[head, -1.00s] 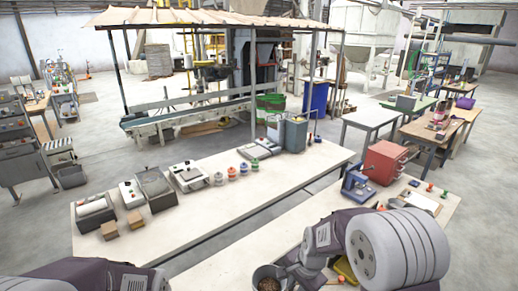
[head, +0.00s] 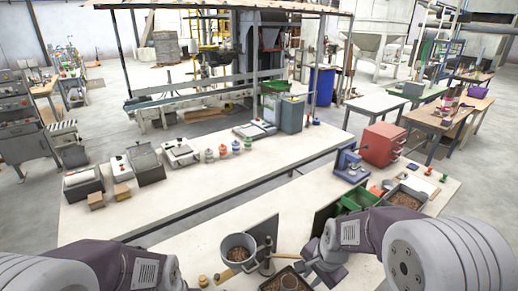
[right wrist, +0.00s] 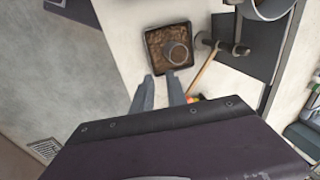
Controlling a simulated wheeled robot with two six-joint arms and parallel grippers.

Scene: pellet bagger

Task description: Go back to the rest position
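My right gripper (right wrist: 160,78) shows in the right wrist view with its two grey fingers apart and nothing between them. It hangs beyond the table's edge side, just short of a dark tray of brown pellets (right wrist: 153,38). In the head view my right arm comes in at the lower right, and its wrist (head: 328,255) is beside the near table's tools.
A metal pot of pellets (head: 229,256) stands on the near table beside a dark upright plate (head: 264,232) and a small stand. The long table's front is mostly clear.

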